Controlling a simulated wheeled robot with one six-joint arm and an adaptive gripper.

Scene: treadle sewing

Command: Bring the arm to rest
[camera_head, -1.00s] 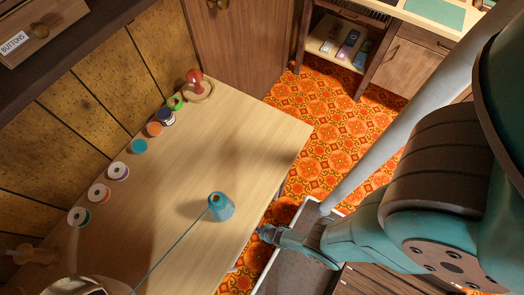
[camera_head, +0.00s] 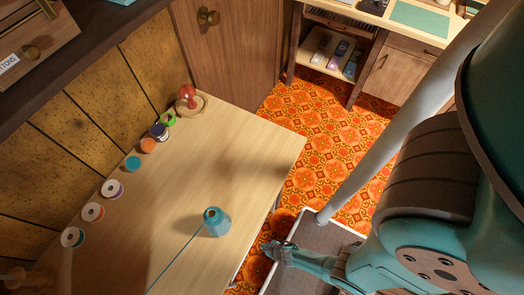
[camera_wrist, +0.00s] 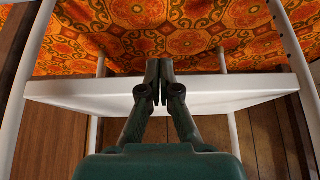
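My gripper (camera_head: 275,250) is beside the right edge of the light wooden table (camera_head: 235,150), low over a grey, white-rimmed tray (camera_head: 308,250). Its teal arm comes in from the right. In the wrist view my gripper (camera_wrist: 159,72) has its two dark fingers together, with nothing visible between them. A white shelf-like edge (camera_wrist: 225,95) with upright white posts lies beyond the fingers.
A teal thread cone (camera_head: 217,222) stands on the table, its thread running toward the lower left. Several spools, such as an orange one (camera_head: 148,146), line the back edge near a red pincushion-like object (camera_head: 187,92). Orange patterned floor (camera_head: 330,140) is open beyond.

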